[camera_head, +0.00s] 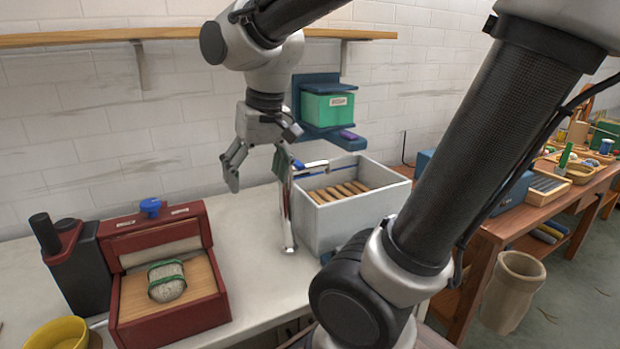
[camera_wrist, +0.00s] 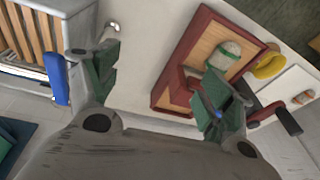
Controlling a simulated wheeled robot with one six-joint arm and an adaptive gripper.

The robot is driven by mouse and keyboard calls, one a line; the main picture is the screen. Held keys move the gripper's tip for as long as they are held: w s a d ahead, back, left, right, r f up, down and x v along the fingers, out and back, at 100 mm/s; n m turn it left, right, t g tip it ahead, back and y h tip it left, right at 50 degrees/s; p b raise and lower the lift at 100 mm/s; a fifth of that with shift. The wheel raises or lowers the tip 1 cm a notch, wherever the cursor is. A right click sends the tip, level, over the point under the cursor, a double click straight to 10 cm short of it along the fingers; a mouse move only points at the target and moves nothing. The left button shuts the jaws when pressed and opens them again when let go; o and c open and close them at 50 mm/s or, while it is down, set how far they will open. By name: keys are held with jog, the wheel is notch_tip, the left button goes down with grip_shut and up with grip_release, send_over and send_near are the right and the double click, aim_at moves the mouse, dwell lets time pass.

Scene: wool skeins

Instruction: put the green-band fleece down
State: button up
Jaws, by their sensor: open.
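The green-band fleece (camera_head: 167,281), a pale grey bundle with green bands, lies on the wooden floor of a dark red open box (camera_head: 172,325) on the table. It also shows in the wrist view (camera_wrist: 224,55), in the same box (camera_wrist: 190,50). My gripper (camera_head: 258,180) is open and empty, in the air above the table, to the right of and above the red box. In the wrist view its two green-padded fingertips (camera_wrist: 155,85) are spread wide with nothing between them.
A white bin (camera_head: 345,225) with wooden slats inside stands right of my gripper, with a metal handle at its left. A blue wall holder (camera_head: 318,82) with a green box is above it. A yellow bowl (camera_head: 58,335) is at front left. Bare table lies between box and bin.

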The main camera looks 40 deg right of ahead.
jog(key=s+d+n+t, duration=0.1)
jog(key=s+d, duration=0.6)
jog(key=s, duration=0.1)
jog(key=shift+d+t+h, duration=0.25)
jog(key=shift+t+h, duration=0.15)
